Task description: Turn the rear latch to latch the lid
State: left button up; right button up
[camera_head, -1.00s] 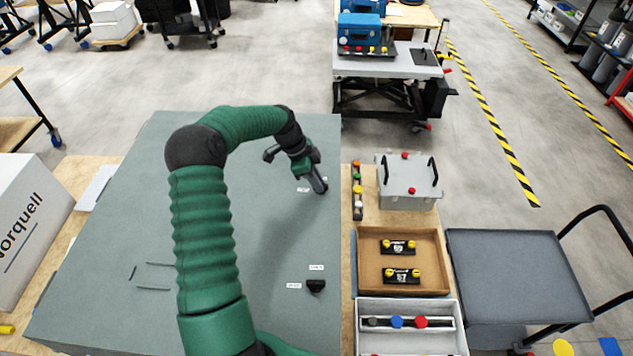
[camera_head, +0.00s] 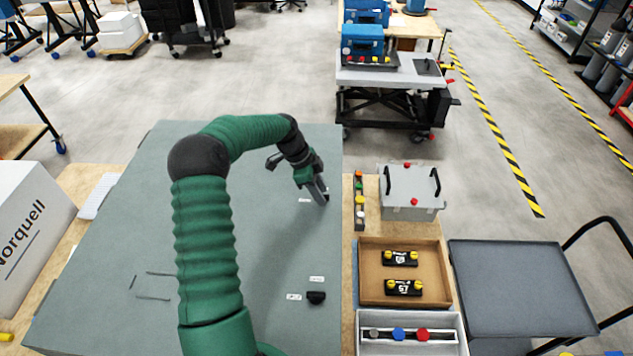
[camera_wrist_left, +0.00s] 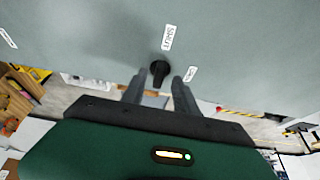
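The large grey-green lid (camera_head: 120,220) fills the left and middle of the head view. The rear latch (camera_wrist_left: 159,70) is a small black knob on it. In the left wrist view it appears between the fingertips, its narrow end towards the gripper; contact is unclear. A "SHUT" label (camera_wrist_left: 167,37) and a second, unreadable label (camera_wrist_left: 191,74) are beside it. My left gripper (camera_head: 322,196) is at the lid's far right, its fingers apart; it also shows in the left wrist view (camera_wrist_left: 159,84). In the head view it hides the rear latch. The front latch (camera_head: 316,297) is black, with two labels.
Right of the lid are a strip of coloured knobs (camera_head: 359,202), a grey box with handles (camera_head: 408,190), a brown tray (camera_head: 366,270) with two black parts, and a white tray (camera_head: 400,348). A grey cart (camera_head: 520,290) stands further right. The lid's surface is mostly clear.

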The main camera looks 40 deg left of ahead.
pick_arm(q)
jog(key=b+v, duration=0.3)
jog(key=v, duration=1.3)
jog(key=shift+w+r, duration=0.1)
